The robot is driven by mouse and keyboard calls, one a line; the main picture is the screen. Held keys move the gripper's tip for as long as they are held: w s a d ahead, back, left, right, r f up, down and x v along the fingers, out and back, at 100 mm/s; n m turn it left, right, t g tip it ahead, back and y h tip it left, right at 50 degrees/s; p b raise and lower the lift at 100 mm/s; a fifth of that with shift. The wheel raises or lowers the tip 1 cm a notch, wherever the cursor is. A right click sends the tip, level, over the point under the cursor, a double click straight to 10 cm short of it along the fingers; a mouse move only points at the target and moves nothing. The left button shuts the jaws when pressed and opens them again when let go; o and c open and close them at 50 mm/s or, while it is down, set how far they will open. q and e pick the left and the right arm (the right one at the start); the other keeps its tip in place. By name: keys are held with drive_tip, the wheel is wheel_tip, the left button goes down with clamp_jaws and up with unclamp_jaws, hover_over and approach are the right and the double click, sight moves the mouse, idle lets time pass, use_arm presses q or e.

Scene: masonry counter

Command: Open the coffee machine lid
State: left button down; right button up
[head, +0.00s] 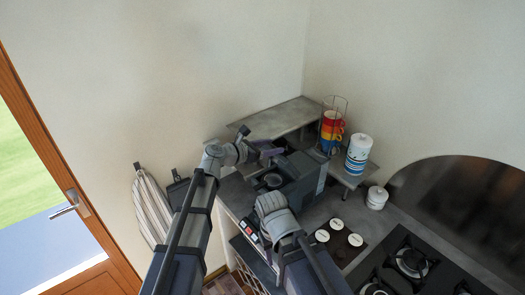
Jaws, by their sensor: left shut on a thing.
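The dark grey coffee machine (308,172) stands on the counter in the middle of the head view. My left gripper (268,152) reaches in from the left to the machine's upper left side. It is shut on a part there that looks like the lid; the gripper mostly covers it, so its angle is hard to read. My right gripper (268,188) is in front of the machine, its fingers hard to make out against the dark body.
A grey shelf (285,117) is behind the machine. A rack of coloured cups (332,125), a striped canister (358,150) and a small white jar (376,197) stand to the right. White-topped jars (338,224) and a gas hob (410,262) are nearer. A door (50,150) is at left.

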use_arm(q)
drive_tip(key=w+d+r+p, duration=0.2)
drive_tip(key=d, duration=0.1)
drive_tip(key=shift+w+r, duration=0.2)
drive_tip(key=shift+r, duration=0.05)
drive_tip(key=shift+w+d+r+g+y+p, duration=0.1)
drive_tip(key=shift+w+d+g+y+p, duration=0.45)
drive_tip(key=shift+p, duration=0.8)
drive_tip(key=shift+w+d+g+y+p, duration=0.25)
drive_tip(key=shift+w+d+y+p, duration=0.4)
drive_tip(key=shift+d+p, duration=0.55)
drive_tip(key=shift+a, duration=0.15)
drive_tip(key=c, duration=0.5)
unclamp_jaws()
drive_tip(key=o, duration=0.4)
drive_tip(key=shift+s, duration=0.2)
drive_tip(key=shift+w, duration=0.1)
